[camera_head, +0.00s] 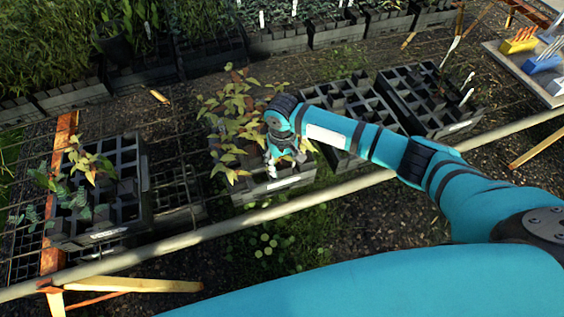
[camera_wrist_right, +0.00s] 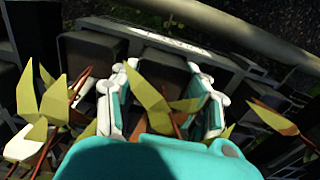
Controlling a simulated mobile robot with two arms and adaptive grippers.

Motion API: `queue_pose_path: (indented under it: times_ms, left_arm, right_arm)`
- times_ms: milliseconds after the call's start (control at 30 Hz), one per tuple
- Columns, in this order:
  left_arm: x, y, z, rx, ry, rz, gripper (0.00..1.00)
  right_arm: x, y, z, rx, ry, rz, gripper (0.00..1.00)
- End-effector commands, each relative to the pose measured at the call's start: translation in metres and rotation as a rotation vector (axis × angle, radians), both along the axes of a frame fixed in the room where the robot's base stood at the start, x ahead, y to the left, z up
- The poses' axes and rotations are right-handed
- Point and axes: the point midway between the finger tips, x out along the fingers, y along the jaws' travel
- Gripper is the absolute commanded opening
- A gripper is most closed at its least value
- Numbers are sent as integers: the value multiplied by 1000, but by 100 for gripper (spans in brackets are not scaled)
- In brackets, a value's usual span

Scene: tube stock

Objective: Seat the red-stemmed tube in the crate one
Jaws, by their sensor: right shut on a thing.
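My right gripper (camera_head: 275,168) is low over the front of the middle crate (camera_head: 282,185), among red-stemmed plants with yellow-green leaves (camera_head: 232,110). In the right wrist view its two white-and-teal fingers (camera_wrist_right: 168,108) stand either side of a red-stemmed tube plant (camera_wrist_right: 172,108) and are shut on it. Leaves and the fingers hide the tube's body, so I cannot tell how deep it sits. Which crate is crate one cannot be read from the labels. My left gripper is not in view.
A dark crate (camera_head: 130,222) at left holds a few plants and open cells. Two crates, the near one (camera_head: 345,108) and the far one (camera_head: 428,92), show mostly empty cells at right. A pale rail (camera_head: 200,238) runs along the front. Planted trays (camera_head: 280,43) line the back.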

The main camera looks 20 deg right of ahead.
Motion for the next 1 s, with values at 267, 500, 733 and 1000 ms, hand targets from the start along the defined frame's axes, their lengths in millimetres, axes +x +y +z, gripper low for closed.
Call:
queue_pose_path:
  times_ms: [267, 500, 733, 1000]
  left_arm:
    - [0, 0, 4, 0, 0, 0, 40]
    - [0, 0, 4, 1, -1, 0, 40]
    - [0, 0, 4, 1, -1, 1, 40]
    - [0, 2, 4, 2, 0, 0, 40]
  right_arm:
    - [0, 0, -3, 0, 1, -1, 7]
    - [0, 0, -5, 0, 0, 0, 66]
    - [0, -1, -5, -3, 1, -1, 72]
    - [1, -2, 7, -3, -1, -2, 72]
